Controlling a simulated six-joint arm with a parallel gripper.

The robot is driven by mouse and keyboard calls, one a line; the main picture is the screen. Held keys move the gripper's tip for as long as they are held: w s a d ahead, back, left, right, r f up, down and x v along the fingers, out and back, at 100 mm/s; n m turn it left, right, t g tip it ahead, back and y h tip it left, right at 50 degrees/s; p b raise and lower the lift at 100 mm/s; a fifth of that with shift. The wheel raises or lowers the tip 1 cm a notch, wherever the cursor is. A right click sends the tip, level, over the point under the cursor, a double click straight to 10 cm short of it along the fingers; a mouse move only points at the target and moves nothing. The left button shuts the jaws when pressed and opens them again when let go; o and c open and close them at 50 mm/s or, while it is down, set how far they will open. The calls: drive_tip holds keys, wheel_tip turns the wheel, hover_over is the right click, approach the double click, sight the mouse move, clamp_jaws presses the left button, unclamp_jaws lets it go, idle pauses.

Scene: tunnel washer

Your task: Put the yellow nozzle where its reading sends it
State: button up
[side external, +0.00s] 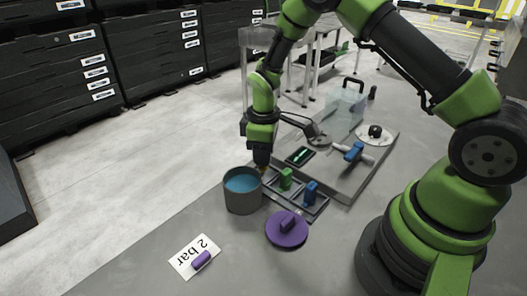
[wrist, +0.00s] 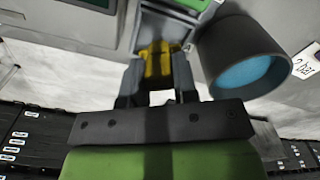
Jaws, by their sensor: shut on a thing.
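The yellow nozzle (wrist: 159,62) is between the fingers of my gripper (wrist: 156,88) in the wrist view. In the side view my gripper (side external: 262,163) points down at the rack's far-left end, and only a sliver of yellow shows beneath it. I cannot tell whether the nozzle touches the rack. The grey rack (side external: 298,203) holds a green nozzle (side external: 286,179) and a blue nozzle (side external: 310,192). A gauge with a dark face and green marking (side external: 300,156) lies behind the rack; its reading is too small to make out.
A grey pot of blue liquid (side external: 242,202) stands close left of my gripper. A purple disc (side external: 285,239) bears a purple piece. A "2 bar" card (side external: 186,263) has a purple cylinder on it. A blue-handled valve (side external: 354,152) and clear box (side external: 344,106) stand behind.

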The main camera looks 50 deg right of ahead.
drive_tip(key=shift+f, duration=0.35)
drive_tip(key=shift+f, duration=0.25)
drive_tip(key=shift+f, duration=0.55)
idle(0.9)
drive_tip(key=o, duration=1.4)
drive_tip(key=shift+o, duration=0.2)
drive_tip(key=shift+r, duration=0.1)
drive_tip(key=shift+r, duration=3.7)
